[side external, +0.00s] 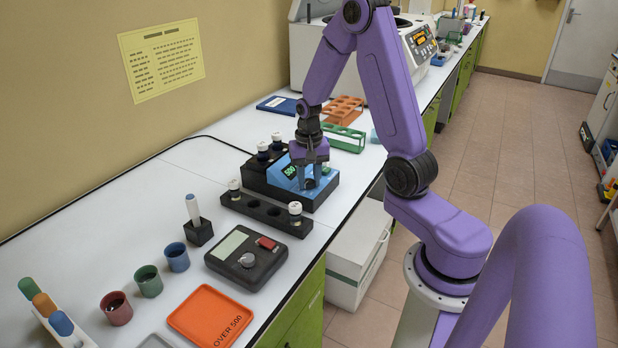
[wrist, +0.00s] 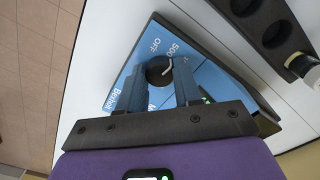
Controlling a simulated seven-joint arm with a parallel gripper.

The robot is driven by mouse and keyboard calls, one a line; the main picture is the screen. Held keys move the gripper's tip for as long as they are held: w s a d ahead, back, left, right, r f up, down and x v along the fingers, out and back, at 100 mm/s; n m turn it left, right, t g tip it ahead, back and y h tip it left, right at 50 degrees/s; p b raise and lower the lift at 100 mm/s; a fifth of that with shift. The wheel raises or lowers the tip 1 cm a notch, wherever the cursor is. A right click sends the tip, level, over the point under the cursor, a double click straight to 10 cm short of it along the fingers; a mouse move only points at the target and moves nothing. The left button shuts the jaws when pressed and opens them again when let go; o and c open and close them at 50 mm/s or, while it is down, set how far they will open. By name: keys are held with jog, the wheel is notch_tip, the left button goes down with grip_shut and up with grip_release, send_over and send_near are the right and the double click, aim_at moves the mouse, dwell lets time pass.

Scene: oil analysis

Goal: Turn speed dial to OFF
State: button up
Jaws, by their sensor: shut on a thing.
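The blue-topped stirrer device (side external: 262,174) stands on the white bench, with a lit green display (side external: 290,171) that reads 500. In the wrist view its sloped blue panel (wrist: 128,84) carries the labels OFF and 500. The round black speed dial (wrist: 157,77) has a white pointer mark that lies toward the 500 side, not at OFF. My gripper (wrist: 160,88) is shut on the dial, one finger on each side of it. In the side view my gripper (side external: 312,182) points down at the front of the device, and the fingers hide the dial.
A black rack (side external: 264,211) with white-capped vials stands just in front of the device. A green rack (side external: 343,138) and an orange rack (side external: 345,108) are behind it.

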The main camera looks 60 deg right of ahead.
aim_at(309, 181)
jog(key=n, duration=0.5)
jog(key=shift+n, duration=0.3)
jog(key=n, duration=0.5)
jog(key=shift+n, duration=0.3)
jog(key=o, duration=1)
jog(key=shift+o, duration=0.2)
notch_tip(309, 181, up, 18)
jog(key=shift+f, duration=0.2)
